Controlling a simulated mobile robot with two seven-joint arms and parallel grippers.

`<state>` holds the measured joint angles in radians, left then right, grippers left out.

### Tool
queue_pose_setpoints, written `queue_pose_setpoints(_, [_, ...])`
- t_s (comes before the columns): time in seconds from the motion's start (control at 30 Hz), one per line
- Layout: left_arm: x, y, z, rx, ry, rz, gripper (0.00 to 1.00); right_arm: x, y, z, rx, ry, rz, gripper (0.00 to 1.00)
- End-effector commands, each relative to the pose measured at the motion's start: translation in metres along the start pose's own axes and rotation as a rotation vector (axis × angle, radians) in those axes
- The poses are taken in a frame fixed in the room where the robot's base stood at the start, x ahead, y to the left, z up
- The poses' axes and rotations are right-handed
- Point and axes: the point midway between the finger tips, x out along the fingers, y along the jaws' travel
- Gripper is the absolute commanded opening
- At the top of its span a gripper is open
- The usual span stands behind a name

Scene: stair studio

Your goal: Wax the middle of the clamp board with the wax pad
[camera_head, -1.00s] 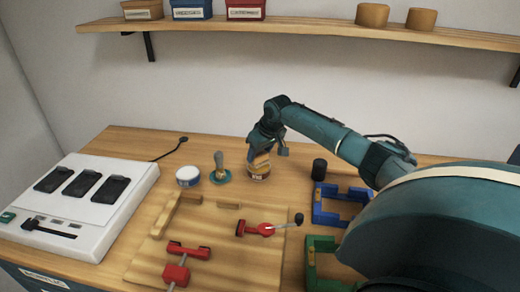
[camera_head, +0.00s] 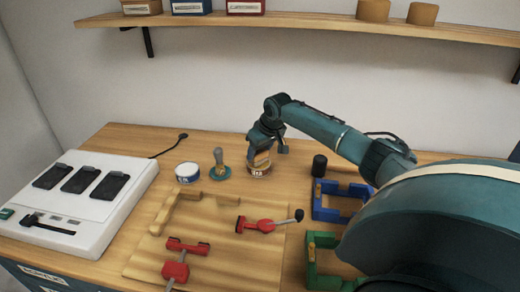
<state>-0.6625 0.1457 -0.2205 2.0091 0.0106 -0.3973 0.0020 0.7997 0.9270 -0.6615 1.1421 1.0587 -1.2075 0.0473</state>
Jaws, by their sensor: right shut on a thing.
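The clamp board (camera_head: 225,268) is a pale wooden board lying on the bench, with red clamps and wooden strips on it. Its middle is bare wood. My right gripper (camera_head: 264,148) is beyond the board's back edge, pointing down and shut on a small tan block, seemingly the wax pad (camera_head: 262,159). The pad is at the mouth of a round tin with a red-brown label (camera_head: 259,171). Whether it touches the contents is hidden by the pad and gripper. My left gripper is not in view.
A tin with a blue label (camera_head: 187,172) and a grey-handled tool on a teal base (camera_head: 220,172) stand left of the gripper. A black cylinder (camera_head: 319,165), a blue frame (camera_head: 325,212) and a green frame (camera_head: 312,262) are on the right. A white console (camera_head: 125,213) stands left.

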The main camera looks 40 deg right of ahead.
Motion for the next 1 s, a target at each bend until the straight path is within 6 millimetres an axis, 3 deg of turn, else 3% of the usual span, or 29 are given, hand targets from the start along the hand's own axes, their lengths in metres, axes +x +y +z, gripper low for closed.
queue_pose_setpoints(1.0, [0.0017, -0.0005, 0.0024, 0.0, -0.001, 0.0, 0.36, 0.009, -0.0002, 0.0038, 0.0, -0.001, 0.0, 0.36])
